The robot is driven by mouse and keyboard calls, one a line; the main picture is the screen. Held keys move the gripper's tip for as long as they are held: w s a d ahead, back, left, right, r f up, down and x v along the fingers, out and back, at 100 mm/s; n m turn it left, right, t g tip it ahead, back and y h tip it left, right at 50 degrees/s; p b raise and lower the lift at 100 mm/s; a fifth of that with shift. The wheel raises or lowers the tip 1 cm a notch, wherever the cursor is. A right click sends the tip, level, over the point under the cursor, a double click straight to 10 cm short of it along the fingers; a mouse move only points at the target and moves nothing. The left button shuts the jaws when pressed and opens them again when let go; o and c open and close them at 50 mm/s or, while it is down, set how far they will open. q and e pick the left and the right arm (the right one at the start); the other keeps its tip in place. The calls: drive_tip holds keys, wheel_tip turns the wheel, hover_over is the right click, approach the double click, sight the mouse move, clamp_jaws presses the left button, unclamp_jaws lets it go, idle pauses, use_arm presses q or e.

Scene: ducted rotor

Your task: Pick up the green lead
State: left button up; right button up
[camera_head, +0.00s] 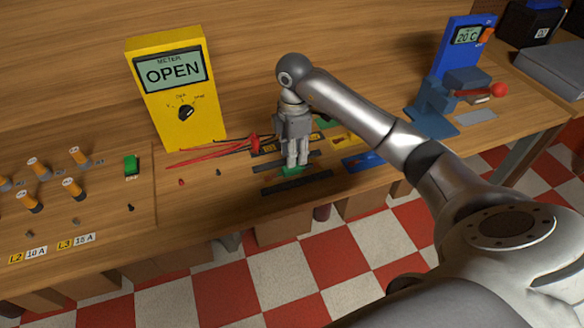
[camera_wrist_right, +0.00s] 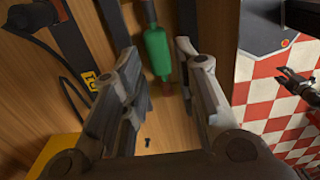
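The green lead's thick handle (camera_wrist_right: 157,52) shows in the right wrist view, between my right gripper's fingers and apart from both. In the head view a little of its green (camera_head: 291,171) shows just below the fingertips. My right gripper (camera_head: 296,165) points down over the bench, open, with a clear gap between its fingers in the wrist view (camera_wrist_right: 158,62). The gripper hides most of the lead in the head view. A dark two-pronged part, which looks like my left gripper (camera_wrist_right: 296,84), is at the right edge of the wrist view; its opening is unclear.
A yellow meter (camera_head: 166,92) reading OPEN stands left of the gripper, with red leads (camera_head: 215,151) in front. Dark strips (camera_head: 296,184) lie by the fingertips. A blue stand (camera_head: 436,105) is to the right. Orange-topped posts (camera_head: 72,187) stand at the left.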

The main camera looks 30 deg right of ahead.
sight(292, 170)
drive_tip(key=shift+w+f, duration=0.1)
drive_tip(key=shift+f, duration=0.25)
wheel_tip(292, 170, down, 4)
drive_tip(key=shift+d+f+p, duration=0.1)
drive_tip(key=shift+f+p, duration=0.05)
drive_tip(key=shift+p, duration=0.9)
drive_tip(key=shift+f, duration=0.2)
use_arm(q)
drive_tip(key=shift+w+d+r, duration=0.1)
drive_tip(key=shift+w+r, duration=0.9)
drive_tip(key=shift+r, duration=0.1)
use_arm(e)
clamp_jaws()
